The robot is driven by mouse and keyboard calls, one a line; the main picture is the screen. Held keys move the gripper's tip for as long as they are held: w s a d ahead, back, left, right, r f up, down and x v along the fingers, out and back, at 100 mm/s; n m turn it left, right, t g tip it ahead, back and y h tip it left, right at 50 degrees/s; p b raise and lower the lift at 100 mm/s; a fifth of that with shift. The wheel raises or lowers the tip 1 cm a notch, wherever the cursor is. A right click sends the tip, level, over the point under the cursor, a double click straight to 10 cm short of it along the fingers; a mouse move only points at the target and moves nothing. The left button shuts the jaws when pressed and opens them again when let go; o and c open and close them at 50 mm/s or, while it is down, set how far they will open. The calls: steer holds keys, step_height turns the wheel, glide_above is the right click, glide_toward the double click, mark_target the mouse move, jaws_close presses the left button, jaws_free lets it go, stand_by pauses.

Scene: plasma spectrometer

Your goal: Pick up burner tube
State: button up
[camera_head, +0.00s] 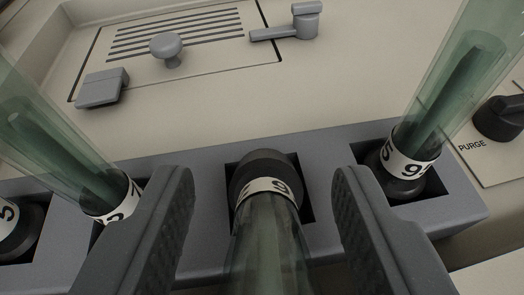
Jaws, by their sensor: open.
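Several greenish glass burner tubes stand in a grey rack (208,168), each with a white numbered band near a dark base. The middle burner tube (267,240) sits in a square socket and its glass runs down out of the bottom of the view. My gripper (265,200) is open, with one dark finger on each side of this middle tube and a gap between each finger and the glass. Another tube (445,105) stands to the right. One (62,150) stands to the left, its band partly hidden by my left finger.
Behind the rack is a beige panel with a vented hatch (190,72), a round knob (166,47), a grey latch block (102,88) and a lever (292,25). A black dial (500,118) marked PURGE is at the right. A further banded base (15,228) is at the far left.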

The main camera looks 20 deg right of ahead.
jaws_close()
steer(key=shift+d+r, duration=0.1)
stand_by(0.3)
